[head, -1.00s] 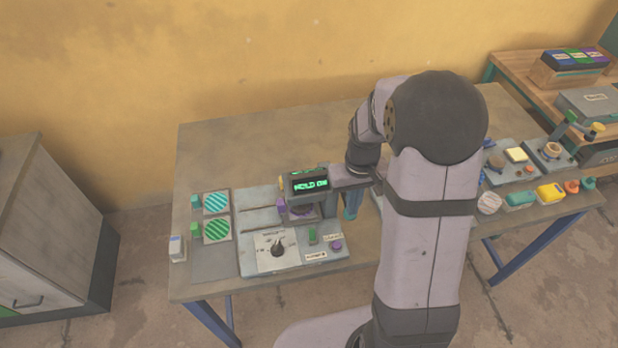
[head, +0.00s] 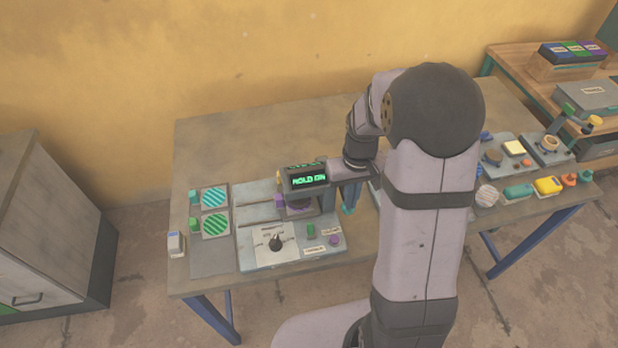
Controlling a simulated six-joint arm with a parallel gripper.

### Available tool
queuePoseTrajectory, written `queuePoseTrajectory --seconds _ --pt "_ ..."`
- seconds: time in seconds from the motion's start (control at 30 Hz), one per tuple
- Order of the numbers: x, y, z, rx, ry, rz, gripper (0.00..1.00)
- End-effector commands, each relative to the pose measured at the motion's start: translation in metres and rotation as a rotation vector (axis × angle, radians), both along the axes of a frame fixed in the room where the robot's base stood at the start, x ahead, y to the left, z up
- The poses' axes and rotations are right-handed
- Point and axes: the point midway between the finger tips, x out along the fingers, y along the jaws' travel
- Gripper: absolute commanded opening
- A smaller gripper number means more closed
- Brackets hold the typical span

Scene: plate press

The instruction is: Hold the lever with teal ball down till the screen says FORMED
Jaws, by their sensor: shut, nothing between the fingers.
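The press (head: 296,203) stands on the table with a dark screen (head: 307,181) on top, lit in green letters that read HOLD ON. A teal piece (head: 348,209), which looks like the lever's ball end, shows low at the right side of the press. My gripper (head: 349,190) is shut and points down just above it, at the press's right side. My own arm and the small size hide the fingertips, so I cannot tell exactly where they touch the lever.
A dark knob (head: 276,242) and a green switch (head: 311,230) sit on the panel in front. Two striped discs (head: 214,197) lie on the left. Several small coloured items (head: 518,192) crowd the table's right end. A grey cabinet (head: 50,230) stands at left.

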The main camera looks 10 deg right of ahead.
Motion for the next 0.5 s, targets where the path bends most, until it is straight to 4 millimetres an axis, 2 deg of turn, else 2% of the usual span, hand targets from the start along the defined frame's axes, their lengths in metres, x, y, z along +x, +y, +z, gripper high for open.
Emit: queuePoseTrajectory --seconds 0.27,0.5 --pt "-0.0019 0.0003 -0.0013 0.001 0.006 0.000 0.00" --pt "-0.0016 0.0003 0.0083 0.001 0.005 0.000 0.00"
